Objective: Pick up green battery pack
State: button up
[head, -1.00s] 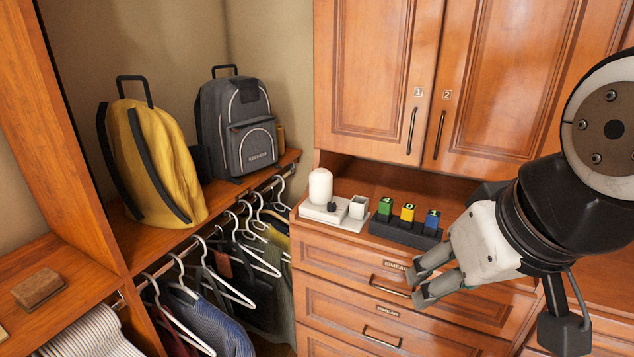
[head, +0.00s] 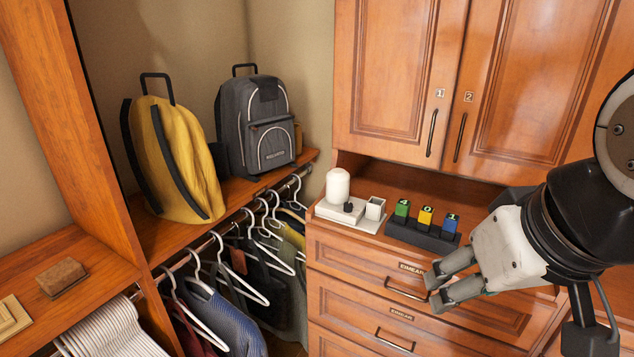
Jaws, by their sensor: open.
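The green battery pack (head: 402,209) stands upright in the left slot of a dark holder (head: 408,235) on the dresser top. A yellow pack (head: 425,217) and a blue pack (head: 449,223) stand in the same holder to its right. My gripper (head: 437,291) is open and empty in front of the drawers, lower than the holder and to the right of the green pack. It is apart from all the packs.
A white tray (head: 362,224) with a white rounded device (head: 338,186) and a small cup (head: 375,208) sits left of the holder. Cabinet doors (head: 400,85) rise above the dresser. Bags (head: 178,165) stand on the left shelf, over a rail of hangers.

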aim_at(403, 207)
jog(key=i+j+z, duration=0.2)
jog(key=i+j, duration=0.2)
jog(key=i+j+z, duration=0.2)
jog(key=i+j, duration=0.15)
jog(key=j, duration=0.15)
